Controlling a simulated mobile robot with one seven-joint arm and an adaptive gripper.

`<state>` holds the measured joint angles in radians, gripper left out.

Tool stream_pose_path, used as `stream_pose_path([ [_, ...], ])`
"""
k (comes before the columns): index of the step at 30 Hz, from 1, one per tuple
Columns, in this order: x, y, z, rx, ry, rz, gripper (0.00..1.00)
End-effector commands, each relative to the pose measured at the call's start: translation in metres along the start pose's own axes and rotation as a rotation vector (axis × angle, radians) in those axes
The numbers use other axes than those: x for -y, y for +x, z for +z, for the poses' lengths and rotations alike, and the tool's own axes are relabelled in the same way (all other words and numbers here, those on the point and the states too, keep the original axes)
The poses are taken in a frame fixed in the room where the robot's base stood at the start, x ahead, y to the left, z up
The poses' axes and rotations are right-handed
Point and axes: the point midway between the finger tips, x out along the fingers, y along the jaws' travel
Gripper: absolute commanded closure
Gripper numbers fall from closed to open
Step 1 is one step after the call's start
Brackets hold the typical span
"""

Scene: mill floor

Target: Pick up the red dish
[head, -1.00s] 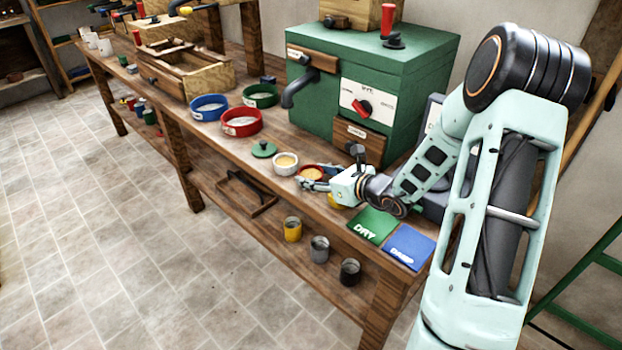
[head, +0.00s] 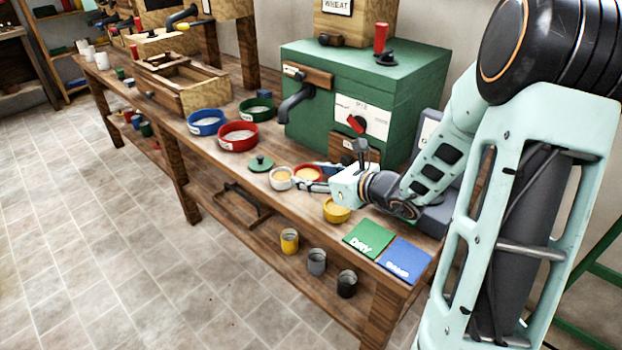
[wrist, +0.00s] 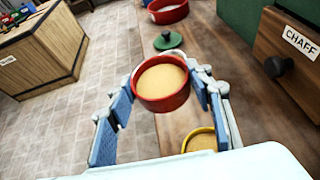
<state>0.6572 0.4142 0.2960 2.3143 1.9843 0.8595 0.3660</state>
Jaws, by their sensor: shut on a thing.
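The small red dish (head: 301,181), filled with a pale yellow meal, is between the fingers of my gripper (head: 314,180). In the wrist view the red dish (wrist: 164,104) is close up, its red wall between the two blue finger pads of my gripper (wrist: 163,92). My gripper is shut on it. The dish looks about level and seems a little above the bench, partly covering the white dish behind it. In the head view the fingers and wrist hide part of its right side.
A white dish (head: 280,186) with meal stands just left, a yellow dish (head: 335,216) nearer the bench front. A green lid (head: 261,164), larger red bowl (head: 238,146) and green mill box (head: 365,75) are nearby. Green (head: 369,239) and blue (head: 405,259) mats lie right.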

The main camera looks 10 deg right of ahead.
Motion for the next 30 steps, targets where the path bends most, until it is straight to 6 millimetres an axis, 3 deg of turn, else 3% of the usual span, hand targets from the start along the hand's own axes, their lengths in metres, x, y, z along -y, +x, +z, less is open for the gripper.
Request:
stream_pose_path([
  [3,-0.020,-0.028,0.006,-0.001,-0.001,-0.002,0.78],
  [9,-0.048,-0.064,0.009,0.001,-0.004,-0.002,0.78],
  [30,-0.059,-0.085,0.015,0.003,-0.005,0.005,0.78],
])
